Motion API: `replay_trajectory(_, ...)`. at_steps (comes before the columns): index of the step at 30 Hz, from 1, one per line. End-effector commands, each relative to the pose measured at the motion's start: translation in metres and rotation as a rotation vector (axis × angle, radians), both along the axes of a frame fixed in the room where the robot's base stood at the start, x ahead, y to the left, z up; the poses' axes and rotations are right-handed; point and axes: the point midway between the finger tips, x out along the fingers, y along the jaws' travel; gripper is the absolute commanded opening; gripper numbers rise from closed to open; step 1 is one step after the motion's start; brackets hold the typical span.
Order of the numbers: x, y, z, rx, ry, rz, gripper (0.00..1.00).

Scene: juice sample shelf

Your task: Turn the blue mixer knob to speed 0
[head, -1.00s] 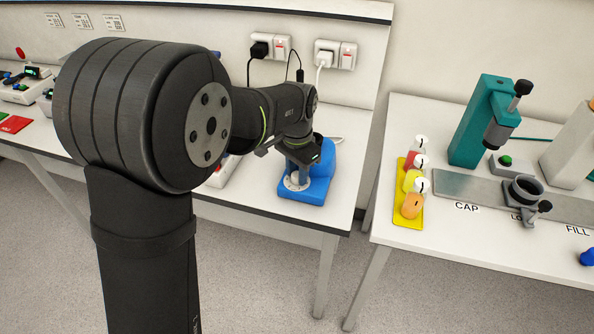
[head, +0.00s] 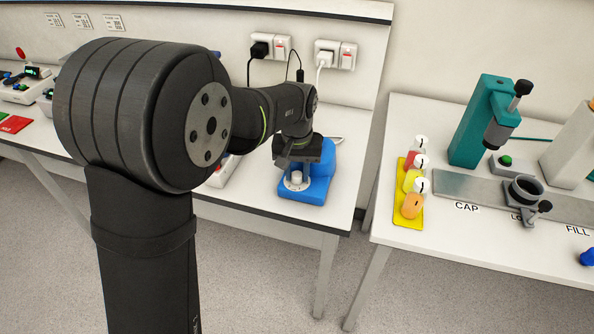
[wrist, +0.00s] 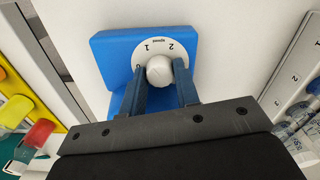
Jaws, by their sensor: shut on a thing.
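The blue mixer (head: 312,190) stands near the front right of the left bench, with its body also in the wrist view (wrist: 112,58). On its face is a white speed dial (wrist: 160,47) where the marks 1 and 2 can be read; a finger partly covers its left side. The round white knob (wrist: 161,70) sits at the dial's middle; it shows small in the head view (head: 296,177). My gripper (wrist: 159,72) is shut on the knob, one finger on each side. I cannot tell which mark the knob points to.
Wall sockets with plugs and cables (head: 270,47) are behind the mixer. A yellow tray (head: 408,222) with several capped bottles stands on the right bench, beside a teal press (head: 482,120). A gap separates the two benches.

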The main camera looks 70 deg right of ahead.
Motion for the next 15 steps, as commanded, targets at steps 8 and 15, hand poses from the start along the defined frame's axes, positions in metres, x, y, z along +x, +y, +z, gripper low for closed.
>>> replay_trajectory(8,0.0000,-0.0003,0.0002,-0.001,0.000,0.230,0.06)
replay_trajectory(15,0.0000,-0.0004,0.0002,-0.001,0.000,0.368,0.06)
